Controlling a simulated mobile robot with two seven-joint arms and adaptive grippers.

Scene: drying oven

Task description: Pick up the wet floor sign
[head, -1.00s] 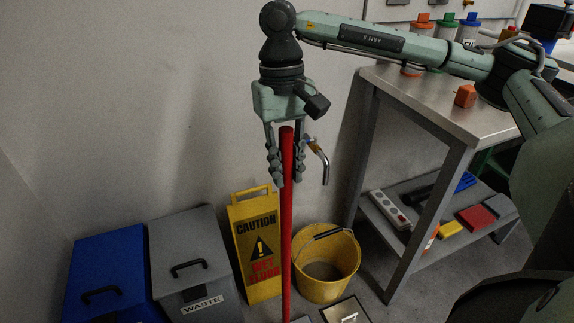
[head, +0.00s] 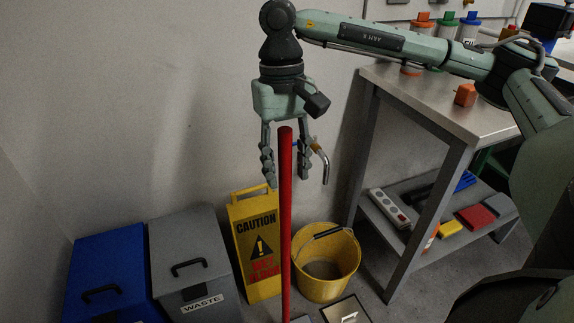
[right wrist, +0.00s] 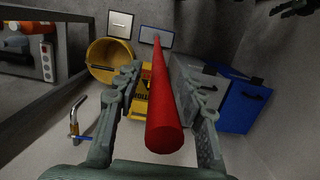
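The yellow wet floor sign (head: 257,243) stands upright on the floor by the wall, with "CAUTION" and a warning triangle on its face. In the right wrist view the sign (right wrist: 139,104) is partly hidden by a finger and a red pole. My right gripper (head: 286,178) is open, high above the floor, pointing down. The red pole (head: 285,215) stands upright between its fingers, with gaps visible on both sides in the right wrist view (right wrist: 163,120). The pole crosses in front of the sign's right edge in the head view.
A yellow bucket (head: 326,264) stands right of the sign. A grey waste bin (head: 193,262) and a blue bin (head: 108,279) stand left. A metal table (head: 432,107) with a lower shelf is at right. A bent metal tap-like pipe (head: 323,162) sits beside the gripper.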

